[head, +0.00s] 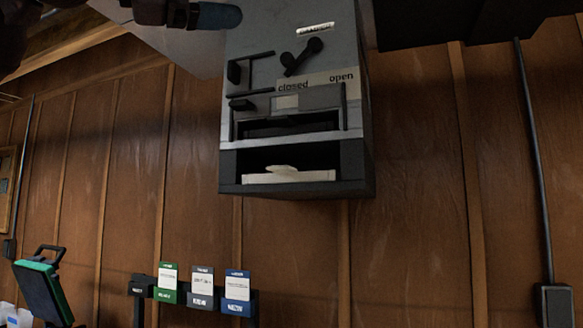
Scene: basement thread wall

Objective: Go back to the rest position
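A grey box-shaped machine (262,70) hangs on the wall at the upper middle. Its front bears the words "closed" and "open" and a dark lever knob (303,57). The lower opening of the machine holds a pale tray-like piece (290,176) with a small whitish object (283,169) on it. Dark shapes and a blue rounded piece (218,16) are cut off at the top left; I cannot tell what they are.
Green, white and blue labelled cards (203,286) sit on a dark wall rack below. A dark green-edged device (45,290) stands at the lower left. A thin conduit (535,150) runs down to a box (557,306) at right. The wooden wall between is bare.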

